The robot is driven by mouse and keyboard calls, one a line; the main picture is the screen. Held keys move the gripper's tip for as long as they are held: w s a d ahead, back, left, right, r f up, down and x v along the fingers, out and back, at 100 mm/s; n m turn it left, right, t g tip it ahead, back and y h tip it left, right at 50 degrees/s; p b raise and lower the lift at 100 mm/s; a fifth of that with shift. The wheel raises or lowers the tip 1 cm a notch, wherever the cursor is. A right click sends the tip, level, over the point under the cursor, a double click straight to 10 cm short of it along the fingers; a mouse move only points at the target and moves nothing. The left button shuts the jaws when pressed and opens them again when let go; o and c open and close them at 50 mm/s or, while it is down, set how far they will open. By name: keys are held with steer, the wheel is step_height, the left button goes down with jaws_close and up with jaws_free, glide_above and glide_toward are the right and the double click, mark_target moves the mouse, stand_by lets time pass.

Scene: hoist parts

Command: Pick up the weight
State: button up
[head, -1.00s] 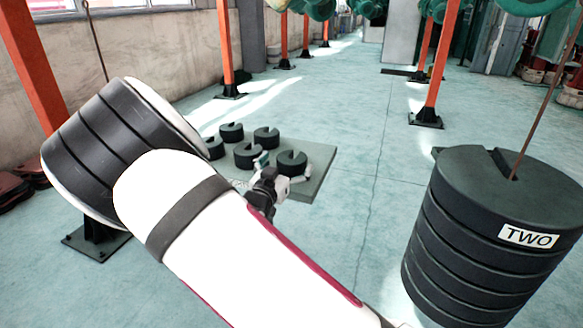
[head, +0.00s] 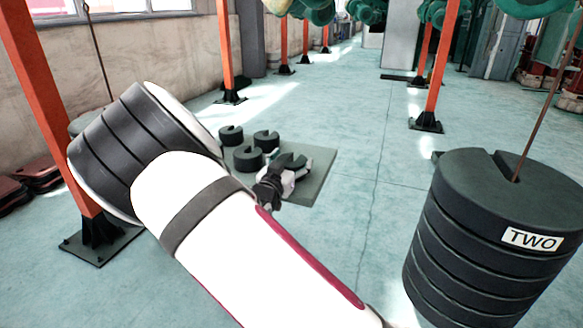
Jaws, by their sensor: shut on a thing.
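A dark slotted round weight (head: 290,160) is at the right of a small group of like weights on a low grey-green platform (head: 318,178). My gripper (head: 292,173) is shut on this weight from the near side; the fingers and wrist hide its lower part. I cannot tell whether it touches the platform. The other weights, at the back (head: 231,134), at the back right (head: 266,139) and in front (head: 249,158), stand flat on the left.
A large dark stack of weights labelled TWO (head: 490,230) hangs on a cable at the right. Another round stack (head: 88,122) on a cable is mostly hidden behind my arm. Orange posts (head: 228,50) stand around. The floor between platform and right stack is clear.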

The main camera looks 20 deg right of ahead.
steer(key=shift+r, duration=0.3)
steer(key=shift+r+p, duration=0.3)
steer(key=shift+r, duration=0.3)
step_height(320, 180, up, 2)
steer(key=shift+r+p, duration=0.25)
steer(key=shift+p, duration=0.3)
steer(key=a+r+p+v, duration=0.1)
steer(key=p+v, duration=0.2)
steer(key=v, duration=1.2)
steer(key=shift+a+p, duration=0.25)
steer(key=shift+p, duration=0.05)
